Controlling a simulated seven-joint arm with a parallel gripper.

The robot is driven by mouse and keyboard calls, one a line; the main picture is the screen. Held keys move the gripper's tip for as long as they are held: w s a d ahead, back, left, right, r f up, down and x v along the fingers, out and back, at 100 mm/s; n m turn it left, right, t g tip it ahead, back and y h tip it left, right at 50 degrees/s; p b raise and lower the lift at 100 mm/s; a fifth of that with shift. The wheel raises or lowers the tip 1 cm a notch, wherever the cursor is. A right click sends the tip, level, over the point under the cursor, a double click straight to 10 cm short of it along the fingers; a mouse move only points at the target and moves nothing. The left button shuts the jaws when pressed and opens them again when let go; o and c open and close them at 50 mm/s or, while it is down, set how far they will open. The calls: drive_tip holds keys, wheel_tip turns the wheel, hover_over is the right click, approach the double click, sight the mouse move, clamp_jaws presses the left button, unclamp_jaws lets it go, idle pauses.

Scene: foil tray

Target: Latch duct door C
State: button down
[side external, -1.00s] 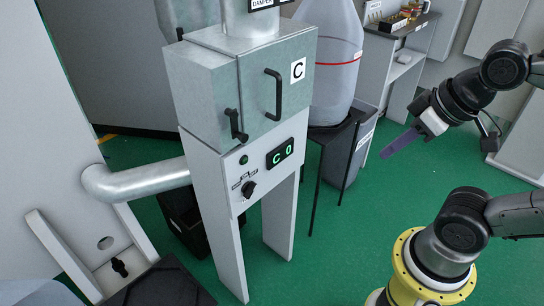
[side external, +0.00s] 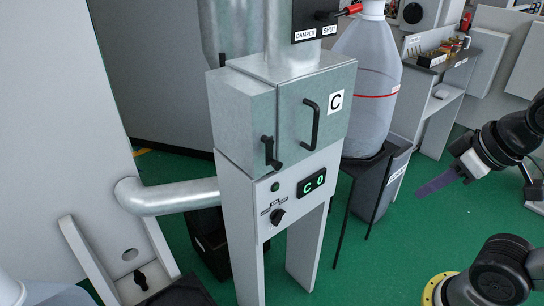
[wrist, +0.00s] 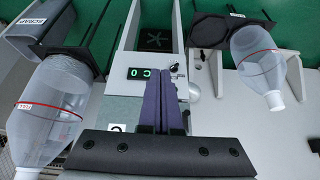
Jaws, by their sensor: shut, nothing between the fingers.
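Duct door C (side external: 335,105) is a grey metal door on the front of a box on legs. It looks shut against the box. It has a black pull handle (side external: 312,122) and a white C label. A black latch lever (side external: 268,153) hangs at its left edge; whether it is engaged I cannot tell. My gripper (side external: 420,193) is to the right of the door, well apart from it. In the wrist view my gripper's purple fingers (wrist: 162,82) are together and empty, and they hide part of the cabinet.
Below the door are a display reading C 0 (side external: 311,184) and a black knob (side external: 278,217). A large clear bottle (side external: 368,85) on a black stand is right of the cabinet. A red damper lever (side external: 350,10) is above, by a DAMPER SHUT sign.

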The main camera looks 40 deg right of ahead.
drive_tip(key=w+d+r+m+g+h, duration=0.2)
drive_tip(key=w+d+r+m+h, duration=0.15)
drive_tip(key=d+r, duration=0.2)
drive_tip(key=w+a+r+n+t+h, duration=0.1)
drive_tip(key=w+a+h, duration=0.15)
drive_tip(key=w, duration=0.35)
drive_tip(key=w+a+r+n+h, duration=0.1)
drive_tip(key=w+a+r+h, duration=0.15)
drive_tip(key=w, duration=0.45)
drive_tip(key=w+a+f+n+t+h, duration=0.25)
drive_tip(key=w+a, duration=0.25)
drive_tip(key=a, duration=0.7)
drive_tip(key=s+a+f+n+t+y, duration=0.1)
drive_tip(key=a+f+n+t+y, duration=0.1)
drive_tip(key=a, duration=0.9)
wheel_tip(320, 180, down, 3)
drive_tip(key=shift+s+a+f+n+t, duration=0.1)
drive_tip(key=shift+s+a+n+t, duration=0.35)
drive_tip(key=shift+n, duration=0.75)
drive_tip(key=shift+w+d, duration=0.2)
